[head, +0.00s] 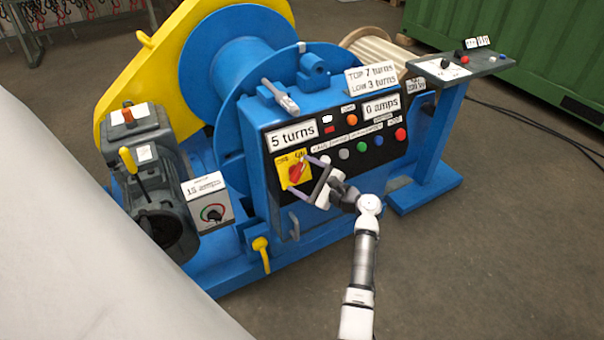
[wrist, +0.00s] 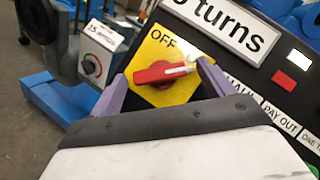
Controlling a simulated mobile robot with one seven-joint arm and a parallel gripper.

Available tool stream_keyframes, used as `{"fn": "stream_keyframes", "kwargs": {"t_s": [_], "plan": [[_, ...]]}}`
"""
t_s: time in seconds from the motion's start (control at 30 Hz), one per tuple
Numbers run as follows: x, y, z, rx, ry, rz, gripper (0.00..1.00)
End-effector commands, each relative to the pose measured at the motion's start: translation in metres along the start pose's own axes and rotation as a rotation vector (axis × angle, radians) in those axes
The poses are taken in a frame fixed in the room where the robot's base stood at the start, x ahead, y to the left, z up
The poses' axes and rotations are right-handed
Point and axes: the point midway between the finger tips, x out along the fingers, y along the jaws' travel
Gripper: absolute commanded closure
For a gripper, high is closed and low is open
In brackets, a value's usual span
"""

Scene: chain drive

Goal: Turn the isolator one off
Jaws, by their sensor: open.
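The isolator is a red rotary handle (head: 297,173) on a yellow square plate (head: 285,166), at the left of the winch's black control panel. In the wrist view the red handle (wrist: 163,73) lies nearly level, its white-marked end toward the right, and "OFF" is printed at the plate's upper left. My gripper (head: 317,178) is open in front of the panel, just right of the handle in the head view. In the wrist view its purple fingers (wrist: 160,85) stand on either side of the handle. I cannot tell whether they touch it.
A grey dial box (head: 209,203) stands to the left. A pedestal (head: 460,66) stands at right. Floor at front right is clear.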

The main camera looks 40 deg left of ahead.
Motion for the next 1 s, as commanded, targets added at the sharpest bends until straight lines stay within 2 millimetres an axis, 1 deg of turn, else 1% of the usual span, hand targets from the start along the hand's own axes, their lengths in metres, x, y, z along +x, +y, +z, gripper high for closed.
{"fn": "stream_keyframes", "kwargs": {"t_s": [0.03, 0.13, 0.37, 0.4, 0.73, 1.0], "plan": [[0.0041, 0.0001, 0.0005, 0.0, -0.001, 0.001, 0.19], [0.0077, 0.0004, 0.0001, 0.0, 0.0, 0.001, 0.19], [0.0083, 0.0003, 0.0, -0.001, 0.0, 0.001, 0.19], [0.0083, 0.0003, 0.0, -0.001, 0.0, 0.001, 0.2], [0.008, 0.0003, 0.0, 0.0, 0.0, 0.001, 0.64], [0.008, -0.0003, -0.0003, -0.023, 0.0, 0.015, 0.64]]}}
